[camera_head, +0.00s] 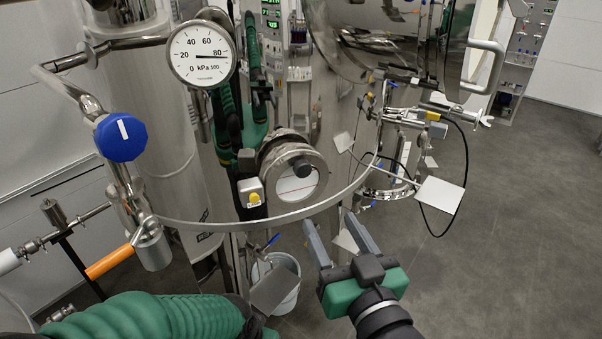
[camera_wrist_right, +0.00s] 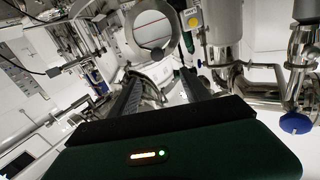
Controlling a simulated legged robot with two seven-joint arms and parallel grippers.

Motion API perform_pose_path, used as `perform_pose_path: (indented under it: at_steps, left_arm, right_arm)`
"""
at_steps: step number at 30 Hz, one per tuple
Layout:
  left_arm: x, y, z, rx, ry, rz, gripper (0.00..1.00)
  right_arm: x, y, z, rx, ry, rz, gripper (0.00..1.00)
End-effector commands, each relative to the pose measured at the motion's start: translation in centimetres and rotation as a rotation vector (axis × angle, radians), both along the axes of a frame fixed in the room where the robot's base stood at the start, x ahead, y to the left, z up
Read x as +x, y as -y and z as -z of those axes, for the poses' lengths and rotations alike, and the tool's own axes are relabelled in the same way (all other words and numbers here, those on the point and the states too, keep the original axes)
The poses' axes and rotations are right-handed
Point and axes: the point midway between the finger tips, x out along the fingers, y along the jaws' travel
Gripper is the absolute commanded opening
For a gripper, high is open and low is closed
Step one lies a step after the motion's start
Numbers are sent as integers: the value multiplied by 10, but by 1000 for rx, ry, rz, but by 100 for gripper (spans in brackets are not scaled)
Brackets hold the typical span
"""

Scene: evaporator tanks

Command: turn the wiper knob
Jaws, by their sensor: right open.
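The likely wiper knob is a black round knob (camera_head: 303,167) on the face of a round sight glass (camera_head: 284,186) in the middle of the head view. My right gripper (camera_head: 330,220) is open and empty, below and to the right of the sight glass, apart from the knob in the picture. Its two fingers (camera_wrist_right: 160,78) point toward the tank in the wrist view.
A pressure gauge (camera_head: 202,54) is at the upper left, above a blue knob (camera_head: 121,137) on steel piping. An orange handle (camera_head: 109,262) is below. A curved steel rail (camera_head: 310,210) passes under the sight glass. A white bucket (camera_head: 284,301) stands low. Floor at right is open.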

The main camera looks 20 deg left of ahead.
Motion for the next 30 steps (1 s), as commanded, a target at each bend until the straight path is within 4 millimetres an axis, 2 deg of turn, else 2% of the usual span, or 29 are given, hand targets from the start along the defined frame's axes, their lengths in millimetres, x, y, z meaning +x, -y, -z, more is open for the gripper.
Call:
perform_pose_path:
  at_steps: [1,3,9,15,21,29,30]
  left_arm:
    - [2,0,9,0,-1,0,0]
    - [5,0,-7,0,-3,1,0]
    - [7,-1,-27,1,-4,1,0]
    - [6,0,-46,1,-3,2,0]
    - [6,0,-53,1,-3,2,0]
    - [6,0,-52,1,-3,2,0]
    - [6,0,-52,1,-3,2,0]
  right_arm:
    - [11,-7,7,-1,-4,1,55]
    - [29,-16,0,-4,-11,2,55]
    - [75,-46,0,-5,-13,2,55]
    - [111,-72,0,-4,-10,2,55]
    - [126,-82,2,-2,-8,2,55]
    - [131,-83,4,-2,-9,4,55]
    - [131,-84,4,-3,-9,3,50]
